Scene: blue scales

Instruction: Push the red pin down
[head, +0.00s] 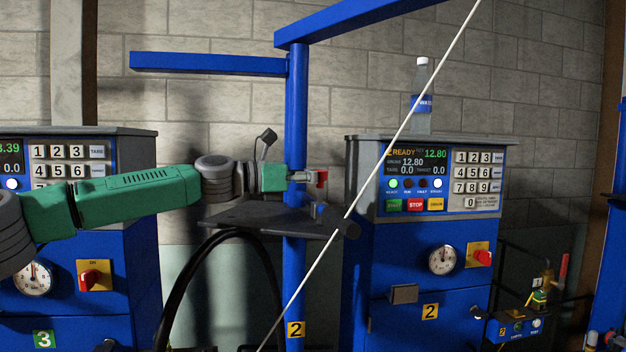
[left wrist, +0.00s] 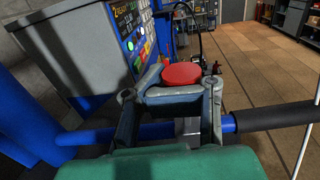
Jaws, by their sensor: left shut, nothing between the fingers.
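My left gripper (head: 308,179) reaches in from the left, level with the pin. In the left wrist view its fingers (left wrist: 178,96) are shut with nothing between them. They lie very close to the red top; I cannot tell whether they touch it. Most of the pin's shaft is hidden. My right gripper is not in view.
The blue post (head: 296,110) stands right at my left gripper, with a dark shelf (head: 270,222) below. Blue scale number 2 (head: 400,262) stands to the right, topped by a bottle (head: 422,105). A thin pale line (head: 400,133) crosses the head view diagonally.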

